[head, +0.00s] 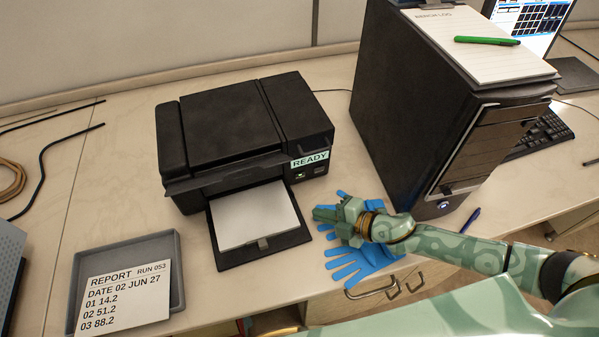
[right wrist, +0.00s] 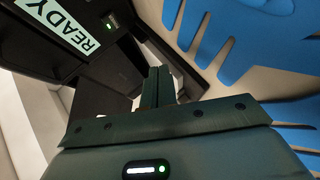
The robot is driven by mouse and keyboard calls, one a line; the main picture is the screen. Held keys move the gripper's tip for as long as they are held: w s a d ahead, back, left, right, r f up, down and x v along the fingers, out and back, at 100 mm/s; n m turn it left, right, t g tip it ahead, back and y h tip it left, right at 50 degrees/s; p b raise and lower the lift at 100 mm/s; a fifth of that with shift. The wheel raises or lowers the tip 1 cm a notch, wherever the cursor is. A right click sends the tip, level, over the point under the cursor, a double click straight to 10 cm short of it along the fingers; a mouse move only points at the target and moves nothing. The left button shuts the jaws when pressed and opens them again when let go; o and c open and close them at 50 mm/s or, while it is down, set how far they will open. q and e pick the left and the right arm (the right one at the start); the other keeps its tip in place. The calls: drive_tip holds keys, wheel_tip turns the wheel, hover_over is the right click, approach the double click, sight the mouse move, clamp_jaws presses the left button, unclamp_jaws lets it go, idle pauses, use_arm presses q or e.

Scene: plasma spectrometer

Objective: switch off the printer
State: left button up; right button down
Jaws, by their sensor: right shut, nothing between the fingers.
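The black printer (head: 225,130) stands on the bench with a pale green "READY" label (head: 309,159) on its front right. A small button with a green light (head: 300,174) sits below the label; it also shows in the right wrist view (right wrist: 110,22). A white sheet (head: 250,215) lies on the printer's front output tray (head: 285,243). My right gripper (head: 318,213) is shut and empty, above the blue gloves, just right of the output tray and in front of the button, apart from it. Its closed fingers (right wrist: 158,85) point toward the printer in the right wrist view. My left gripper is not in view.
Blue gloves (head: 352,270) lie beneath my right gripper. A black computer tower (head: 400,100) stands to the right with a notepad (head: 480,55) and green pen (head: 487,41) on top. A grey tray (head: 178,270) holding a report sheet (head: 125,295) sits at the front left.

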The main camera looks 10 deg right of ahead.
sight(300, 176)
drive_tip(key=shift+w+a, duration=0.1)
drive_tip(key=shift+w, duration=0.65)
drive_tip(key=w, duration=0.4)
drive_tip(key=w+b, duration=0.1)
drive_tip(key=w, duration=0.1)
drive_tip(key=shift+w+a, duration=0.15)
drive_tip(key=shift+a, duration=0.2)
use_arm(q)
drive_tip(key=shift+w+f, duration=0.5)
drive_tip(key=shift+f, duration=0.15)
use_arm(e)
drive_tip(key=shift+w+a, duration=0.1)
drive_tip(key=shift+w, duration=0.45)
drive_tip(key=shift+w, duration=0.15)
drive_tip(key=shift+w, duration=0.3)
